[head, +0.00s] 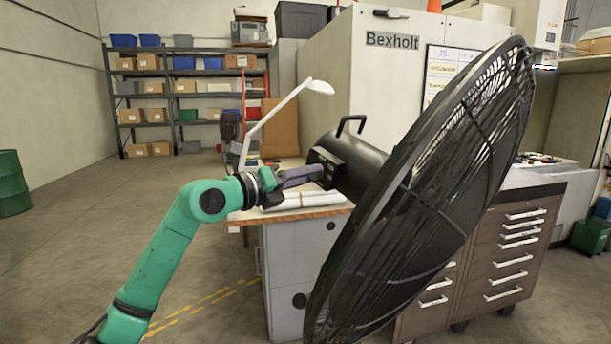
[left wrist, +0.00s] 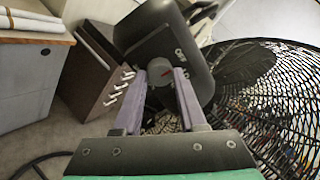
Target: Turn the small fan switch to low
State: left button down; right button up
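The large black fan (head: 430,200) stands in front, with its grille and a black motor housing (head: 352,165) behind it. My left gripper (head: 321,172) reaches the back of the housing. In the left wrist view its grey fingers (left wrist: 160,72) stand apart, one on each side of the knob. I cannot tell whether they touch it. The switch is hidden in the head view. My right gripper is not in view.
A workbench (head: 305,213) with white rolls and a desk lamp (head: 285,108) stands behind my left arm. A brown drawer cabinet (head: 490,265) is behind the fan at the right. Open floor lies at the left, with a green drum (head: 11,185).

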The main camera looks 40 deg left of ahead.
pick_arm(q)
jog(key=shift+r+m+g+y+b, duration=0.1)
jog(key=shift+m+g+y+b, duration=0.25)
jog(key=shift+m+b, duration=3.5)
jog(key=shift+m+p, duration=0.3)
jog(key=shift+m, duration=0.25)
jog(key=shift+c, duration=2.4)
grip_release()
jog(key=shift+s, duration=0.1)
